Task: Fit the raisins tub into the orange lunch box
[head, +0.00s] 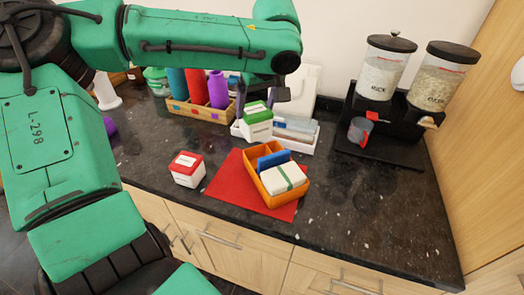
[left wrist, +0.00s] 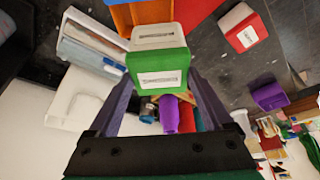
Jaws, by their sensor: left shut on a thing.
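A tub with a green lid and white body (head: 257,126) is held in my left gripper (head: 256,102), above the counter behind the lunch box. In the left wrist view the green-lidded tub (left wrist: 157,68) sits between the two fingertips (left wrist: 163,84). Its label is too small to read, so I cannot confirm it says raisins. The orange lunch box (head: 292,199) stands on a red mat. It holds a blue item (head: 273,159) and a white block with a green band (head: 283,179); its far left part looks empty. My right gripper is not in view.
A red-lidded tub (head: 187,170) stands left of the red mat (head: 227,181). A white tray (head: 300,139) lies behind the box, and a wooden bottle rack (head: 198,111) behind left. Dispensers (head: 383,70) stand at right. The counter right of the mat is clear.

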